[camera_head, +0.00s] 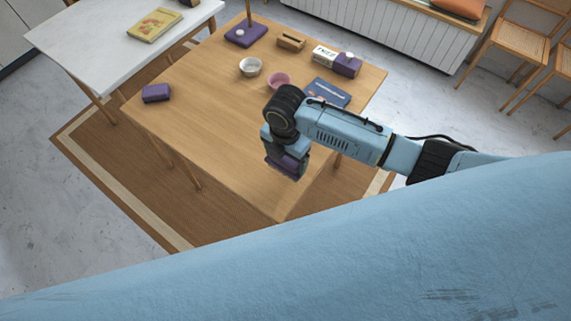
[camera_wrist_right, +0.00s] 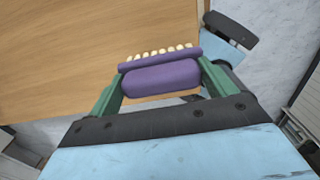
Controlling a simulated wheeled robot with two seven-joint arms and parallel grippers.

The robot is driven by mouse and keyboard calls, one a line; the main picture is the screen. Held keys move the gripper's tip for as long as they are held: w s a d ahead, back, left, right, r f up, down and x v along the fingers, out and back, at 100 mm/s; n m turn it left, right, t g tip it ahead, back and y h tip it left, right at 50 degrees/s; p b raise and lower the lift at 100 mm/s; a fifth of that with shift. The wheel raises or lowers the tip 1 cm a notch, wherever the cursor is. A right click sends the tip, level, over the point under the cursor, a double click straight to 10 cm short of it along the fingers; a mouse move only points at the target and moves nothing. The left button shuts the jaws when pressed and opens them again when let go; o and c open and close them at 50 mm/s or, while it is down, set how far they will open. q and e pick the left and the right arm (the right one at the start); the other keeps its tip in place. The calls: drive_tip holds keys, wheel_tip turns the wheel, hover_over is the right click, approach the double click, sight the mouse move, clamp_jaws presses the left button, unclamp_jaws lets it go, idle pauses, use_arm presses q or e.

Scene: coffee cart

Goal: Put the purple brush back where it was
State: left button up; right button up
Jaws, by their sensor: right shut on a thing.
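The purple brush (camera_wrist_right: 160,77) with a row of pale bristle tufts sits between the two green fingers of my right gripper (camera_wrist_right: 157,92) in the right wrist view. The gripper is shut on it. In the head view my right gripper (camera_head: 287,170) points down over the near right part of the wooden table (camera_head: 200,110), and the brush (camera_head: 292,164) shows as a purple patch at its jaws. I cannot tell its height above the table. My left gripper is not in view.
A purple block (camera_head: 156,93) lies at the table's left edge. A white bowl (camera_head: 250,67), a pink bowl (camera_head: 278,80), a blue book (camera_head: 328,92), a purple box (camera_head: 347,65), a wooden holder (camera_head: 291,40) and a purple stand (camera_head: 246,36) occupy the far part. The table's near left part is clear.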

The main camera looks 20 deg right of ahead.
sight(285, 164)
drive_tip(key=shift+f+b, duration=0.3)
drive_tip(key=shift+f, duration=1.65)
drive_tip(key=shift+f, duration=0.15)
drive_tip(key=o, duration=0.8)
drive_tip(key=shift+o, duration=0.2)
wheel_tip(285, 164, up, 11)
drive_tip(key=shift+r+p, duration=0.15)
drive_tip(key=shift+p, duration=0.75)
drive_tip(key=shift+r, duration=0.5)
